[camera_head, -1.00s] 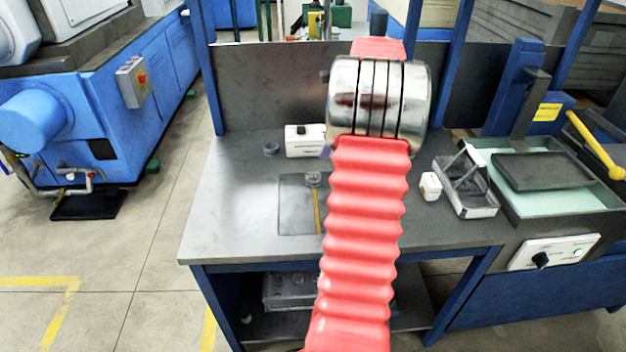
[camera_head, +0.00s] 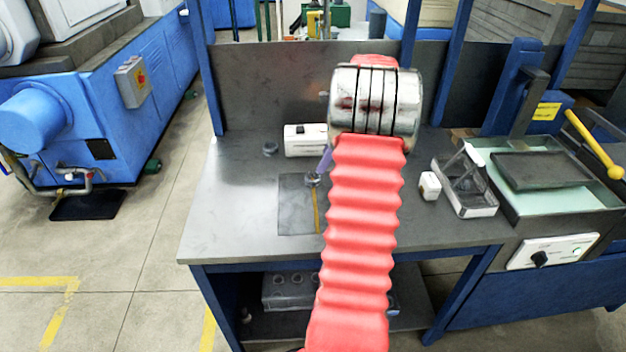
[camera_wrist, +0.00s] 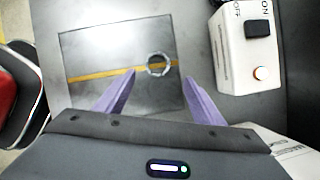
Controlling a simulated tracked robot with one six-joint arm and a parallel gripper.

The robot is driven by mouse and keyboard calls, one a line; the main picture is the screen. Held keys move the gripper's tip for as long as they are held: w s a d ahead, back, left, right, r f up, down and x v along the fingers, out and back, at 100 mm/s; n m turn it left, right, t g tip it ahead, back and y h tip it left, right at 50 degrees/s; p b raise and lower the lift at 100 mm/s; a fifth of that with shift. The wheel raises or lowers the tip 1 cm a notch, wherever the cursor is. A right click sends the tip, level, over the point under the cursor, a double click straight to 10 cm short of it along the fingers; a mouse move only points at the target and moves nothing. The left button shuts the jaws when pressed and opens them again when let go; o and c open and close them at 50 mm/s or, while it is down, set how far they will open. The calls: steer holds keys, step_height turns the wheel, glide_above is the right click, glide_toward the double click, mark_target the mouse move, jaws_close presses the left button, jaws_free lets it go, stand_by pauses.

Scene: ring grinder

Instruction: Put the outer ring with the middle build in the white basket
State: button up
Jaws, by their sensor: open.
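A small metal ring (camera_wrist: 158,65) lies on a dark plate with a yellow line, in the wrist view. It also shows in the head view (camera_head: 312,180), partly beside a purple finger; its middle build is too small to make out. My gripper (camera_wrist: 159,76) is open, its two purple fingers pointing at the plate with the ring between and just beyond their tips. I cannot tell the height of the tips above the plate.
A white switch box (camera_head: 304,140) stands behind the plate; it is right of my fingers in the wrist view (camera_wrist: 240,45). A small white block (camera_head: 429,186) sits beside the basket. A dark round piece (camera_head: 270,149) lies left of the switch box. The bench's left part is clear.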

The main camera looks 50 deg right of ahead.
steer(key=shift+x, duration=1.35)
steer(key=shift+a+x, duration=0.1)
steer(key=shift+x, duration=1.2)
steer(key=shift+a+x, duration=0.15)
steer(key=shift+x, duration=1.15)
steer(key=c, duration=1.3)
steer(key=shift+r, duration=0.1)
step_height(320, 180, up, 10)
